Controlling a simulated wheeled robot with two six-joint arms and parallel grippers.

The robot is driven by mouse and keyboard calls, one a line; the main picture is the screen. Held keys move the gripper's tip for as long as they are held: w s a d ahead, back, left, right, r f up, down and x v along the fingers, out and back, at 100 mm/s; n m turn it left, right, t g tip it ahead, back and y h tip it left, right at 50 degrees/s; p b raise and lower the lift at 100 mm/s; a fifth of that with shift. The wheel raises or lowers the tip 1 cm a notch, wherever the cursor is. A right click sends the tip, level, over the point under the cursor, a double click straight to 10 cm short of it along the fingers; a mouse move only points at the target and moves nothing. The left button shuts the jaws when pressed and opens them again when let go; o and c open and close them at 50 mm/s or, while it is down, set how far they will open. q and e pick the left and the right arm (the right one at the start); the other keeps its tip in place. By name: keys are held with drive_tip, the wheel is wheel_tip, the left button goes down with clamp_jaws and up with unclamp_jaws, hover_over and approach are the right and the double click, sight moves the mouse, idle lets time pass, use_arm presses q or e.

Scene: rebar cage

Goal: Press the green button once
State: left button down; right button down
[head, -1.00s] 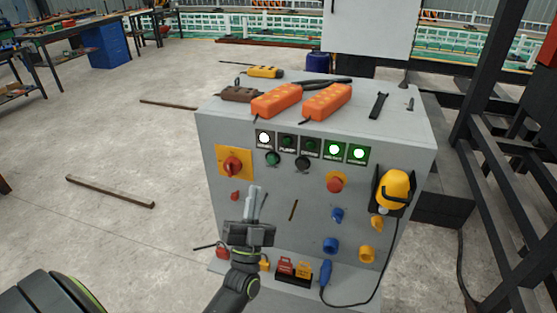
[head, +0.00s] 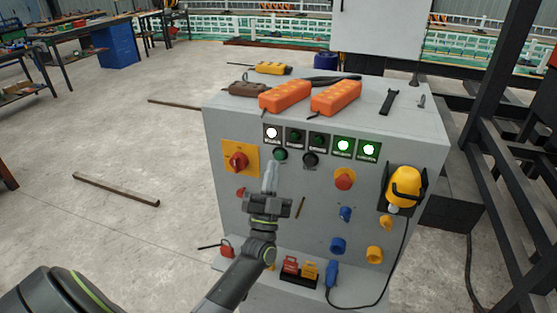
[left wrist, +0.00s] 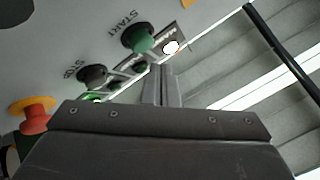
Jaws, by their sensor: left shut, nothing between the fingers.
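The green button (head: 280,154) is on the upper front of the grey control cabinet (head: 228,200), under a row of indicator lamps. In the left wrist view the green button (left wrist: 140,38) is labelled START. A black button (head: 310,159), labelled STOP in the wrist view, is to its right in the head view. My left gripper (head: 270,166) is shut and empty. In the head view its fingertips appear just below and left of the green button, with no contact visible. In the wrist view the fingers (left wrist: 160,70) point up near the green button. My right gripper is not in view.
A red rotary switch (head: 237,162) on a yellow plate and a red knob (head: 344,179) flank the buttons. Orange power strips (head: 286,97) lie on the cabinet top. Dark steel posts (head: 495,80) stand at the right.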

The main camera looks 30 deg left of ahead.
sight(278, 155)
use_arm(q)
drive_tip(key=shift+w+a, duration=0.1)
drive_tip(key=shift+w, duration=0.35)
idle(0.3)
idle(1.3)
drive_tip(key=shift+w, duration=0.1)
drive_tip(key=shift+w+a, duration=0.1)
drive_tip(key=shift+w, duration=0.2)
drive_tip(key=shift+w+a+r, duration=0.1)
drive_tip(key=shift+w+a, duration=0.1)
drive_tip(key=shift+w, duration=0.55)
idle(1.0)
drive_tip(key=shift+s, duration=0.15)
idle(0.3)
drive_tip(key=shift+s+d+p, duration=0.15)
drive_tip(key=shift+s+p, duration=0.1)
drive_tip(key=shift+s, duration=0.25)
drive_tip(key=shift+s+d+p, duration=0.15)
drive_tip(key=shift+s+p, duration=0.05)
drive_tip(key=shift+s, duration=0.3)
